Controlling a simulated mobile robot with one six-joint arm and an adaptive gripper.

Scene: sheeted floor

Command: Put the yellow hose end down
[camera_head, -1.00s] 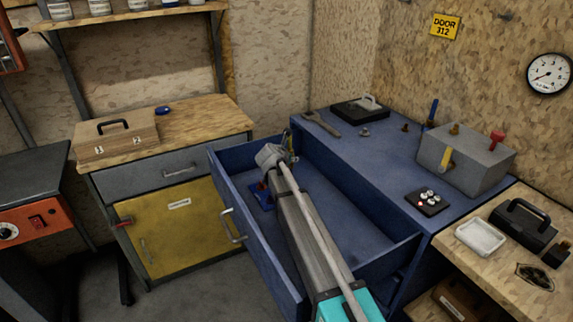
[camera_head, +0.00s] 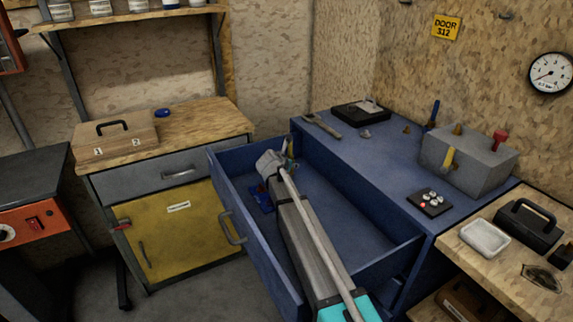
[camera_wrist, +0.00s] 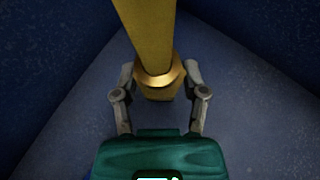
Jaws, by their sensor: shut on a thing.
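The yellow hose end (camera_wrist: 147,35) runs down from the top of the wrist view to a brass-coloured collar (camera_wrist: 160,78) and a short tip. My gripper (camera_wrist: 160,88) is shut on it, one finger at each side of the collar. In the head view my gripper is at the far end of the open blue drawer (camera_head: 375,262), mostly hidden behind my wrist. A small yellowish bit shows beside it there. Blue surfaces surround the hose end in the wrist view; I cannot tell whether its tip touches the one below.
A small blue item (camera_head: 262,200) with red on it lies in the drawer, left of my arm. The drawer floor right of my arm is bare. The blue bench top (camera_head: 385,165) behind holds a grey box (camera_head: 468,160) and several small items.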

